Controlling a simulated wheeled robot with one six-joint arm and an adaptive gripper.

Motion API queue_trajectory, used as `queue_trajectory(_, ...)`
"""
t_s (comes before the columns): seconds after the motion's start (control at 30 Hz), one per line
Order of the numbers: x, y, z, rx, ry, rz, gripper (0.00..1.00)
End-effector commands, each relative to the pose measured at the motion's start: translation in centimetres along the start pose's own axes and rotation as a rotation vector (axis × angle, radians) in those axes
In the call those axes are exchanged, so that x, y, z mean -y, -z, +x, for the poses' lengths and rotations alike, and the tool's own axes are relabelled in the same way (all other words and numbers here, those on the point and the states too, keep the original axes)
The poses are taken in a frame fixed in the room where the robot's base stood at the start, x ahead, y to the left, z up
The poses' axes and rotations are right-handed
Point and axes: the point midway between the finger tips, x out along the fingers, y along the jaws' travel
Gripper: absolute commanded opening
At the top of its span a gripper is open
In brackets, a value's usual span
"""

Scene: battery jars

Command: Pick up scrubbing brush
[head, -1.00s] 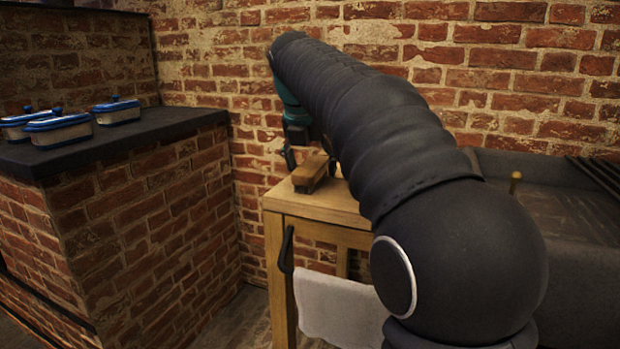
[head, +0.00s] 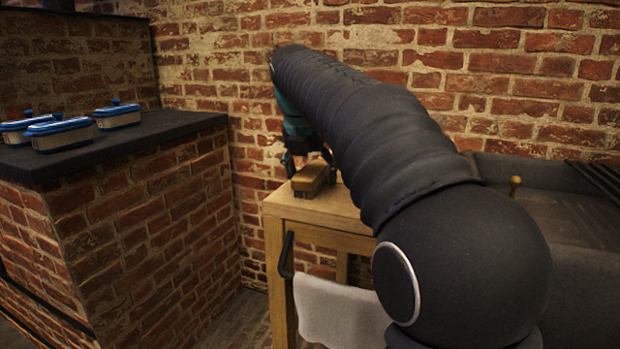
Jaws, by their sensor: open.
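The scrubbing brush (head: 311,180) is a brown wooden block with darker bristles below. It lies on the wooden table (head: 318,207) near its left front corner. My gripper (head: 295,162) is at the far end of the brush, close to it and partly hidden behind it and my dark arm. One dark finger shows just left of the brush's far end. The gripper is open; the frame does not show whether it touches the brush.
A white towel (head: 340,312) hangs from a black rail at the table's front. A dark basin (head: 585,235) is at right. A brick counter (head: 130,138) with blue-lidded dishes (head: 60,134) stands at left, across a gap. A brick wall rises behind.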

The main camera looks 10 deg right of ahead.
Motion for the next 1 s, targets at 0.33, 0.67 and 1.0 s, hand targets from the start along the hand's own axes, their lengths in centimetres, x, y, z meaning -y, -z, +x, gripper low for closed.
queue_trajectory(0.33,0.0,0.0,0.0,0.000,0.000,0.000,0.22)
queue_trajectory(0.67,0.0,0.0,0.0,0.000,0.000,0.000,0.12)
queue_trajectory(1.0,-0.1,-1.4,-3.2,0.003,-0.002,0.001,0.12)
